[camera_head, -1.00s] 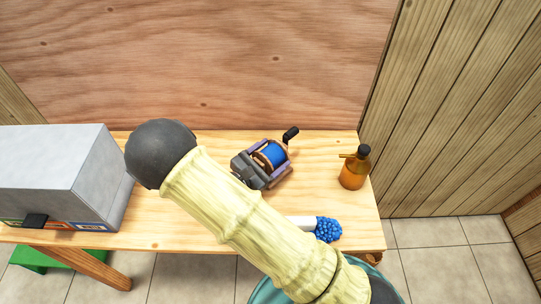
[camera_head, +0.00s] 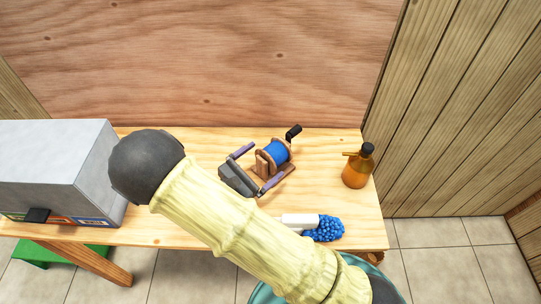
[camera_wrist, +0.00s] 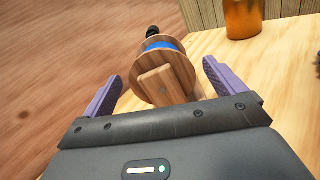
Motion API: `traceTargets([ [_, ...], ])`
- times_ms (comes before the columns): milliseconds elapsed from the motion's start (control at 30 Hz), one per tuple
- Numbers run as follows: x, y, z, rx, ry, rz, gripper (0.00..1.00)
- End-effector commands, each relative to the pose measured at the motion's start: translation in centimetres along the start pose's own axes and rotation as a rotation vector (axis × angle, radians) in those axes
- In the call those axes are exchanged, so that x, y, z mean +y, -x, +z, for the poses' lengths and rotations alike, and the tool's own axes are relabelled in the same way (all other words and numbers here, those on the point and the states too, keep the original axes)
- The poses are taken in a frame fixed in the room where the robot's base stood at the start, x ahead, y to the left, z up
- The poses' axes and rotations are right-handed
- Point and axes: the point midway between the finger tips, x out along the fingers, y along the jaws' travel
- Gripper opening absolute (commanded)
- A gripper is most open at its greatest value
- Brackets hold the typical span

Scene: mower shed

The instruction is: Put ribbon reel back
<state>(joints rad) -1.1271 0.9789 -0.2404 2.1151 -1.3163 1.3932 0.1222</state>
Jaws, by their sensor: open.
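The ribbon reel (camera_head: 278,151) has blue ribbon between wooden discs and a black crank knob. It sits on the light wooden workbench (camera_head: 330,150), with a wooden block on its near side. It also shows in the wrist view (camera_wrist: 170,62), with a little blue ribbon visible. My gripper (camera_head: 265,163) is open, with its purple fingers spread on either side of the reel's near end. In the wrist view my gripper (camera_wrist: 162,82) shows a gap beside both fingers. Whether the reel sits fully in a stand cannot be told.
An amber bottle (camera_head: 356,168) stands to the right of the reel. A white-handled brush with blue bristles (camera_head: 324,229) lies near the front edge. A grey box (camera_head: 50,165) stands at the left. A wooden panel rises behind the bench.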

Motion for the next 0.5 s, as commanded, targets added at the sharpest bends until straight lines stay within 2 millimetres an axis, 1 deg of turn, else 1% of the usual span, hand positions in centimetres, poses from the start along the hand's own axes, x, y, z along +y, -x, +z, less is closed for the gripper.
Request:
traceTargets([
  [33,0.1,1.1,-0.1,0.002,-0.001,0.004,0.95],
  [100,0.0,2.5,-0.1,0.003,-0.001,0.003,0.95],
  [200,0.1,4.4,-0.1,0.002,-0.001,0.003,0.95],
  [300,0.1,5.9,-0.1,0.002,-0.002,0.002,0.95],
  [400,0.0,6.8,-0.1,0.002,0.0,0.0,0.95],
  [500,0.0,7.1,0.0,0.001,0.0,-0.001,0.95],
])
